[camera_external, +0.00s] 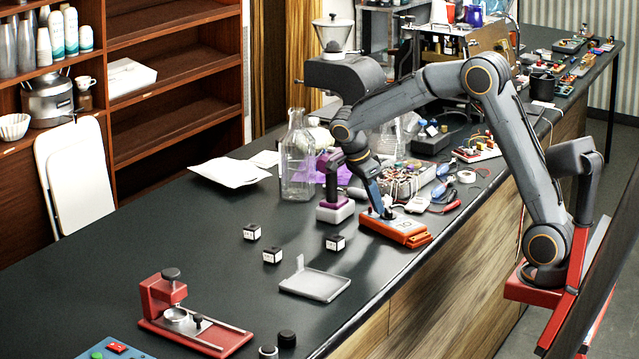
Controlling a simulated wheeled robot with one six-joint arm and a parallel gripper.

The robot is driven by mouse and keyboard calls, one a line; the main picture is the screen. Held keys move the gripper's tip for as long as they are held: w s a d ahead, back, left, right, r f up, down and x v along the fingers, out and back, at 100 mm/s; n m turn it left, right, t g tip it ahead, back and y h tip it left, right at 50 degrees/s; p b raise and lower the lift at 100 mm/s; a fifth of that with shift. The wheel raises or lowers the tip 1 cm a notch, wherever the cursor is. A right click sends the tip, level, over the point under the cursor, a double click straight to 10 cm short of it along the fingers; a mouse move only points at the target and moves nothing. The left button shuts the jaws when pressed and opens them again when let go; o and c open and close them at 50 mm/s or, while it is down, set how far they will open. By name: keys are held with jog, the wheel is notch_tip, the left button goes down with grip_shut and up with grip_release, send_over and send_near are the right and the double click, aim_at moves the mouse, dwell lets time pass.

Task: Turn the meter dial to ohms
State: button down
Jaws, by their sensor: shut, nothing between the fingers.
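The meter (399,230) is an orange, box-shaped thing lying on the dark bench near its front edge. My gripper (387,214) points steeply down at the meter's left part, where its tips meet or nearly meet the top face. The gripper is shut with nothing visible between the fingers. The dial is hidden or too small to make out under the fingertips, so its setting cannot be read. A pale marking shows on the meter's top, to the right of the fingers.
A purple and white device (336,209) stands just left of my gripper. Cables and small parts (445,192) crowd the area behind and right of the meter. A flat grey tray (314,284) and small black cubes (335,243) lie in front left. Bare bench lies between them.

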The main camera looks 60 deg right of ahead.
jog(key=shift+s, duration=0.15)
jog(key=shift+s+d, duration=0.25)
jog(key=shift+s, duration=0.35)
jog(key=v, duration=0.7)
jog(key=c, duration=2.3)
grip_release()
jog(key=shift+w+r, duration=0.15)
jog(key=shift+r, duration=0.1)
jog(key=o, duration=0.4)
jog(key=shift+r, duration=0.1)
jog(key=shift+c, duration=0.2)
jog(key=shift+o, duration=0.7)
jog(key=s+d+n+y+p, duration=0.1)
jog(key=s+d+y+p, duration=0.1)
jog(key=p, duration=0.1)
jog(key=s+d+n+y+p, duration=0.2)
jog(key=y+p, duration=0.1)
jog(key=shift+p, duration=0.4)
jog(key=n+t+y+p, duration=0.3)
jog(key=p, duration=0.2)
send_near(394, 215)
jog(key=shift+p+x, duration=1)
jog(key=shift+x, duration=2)
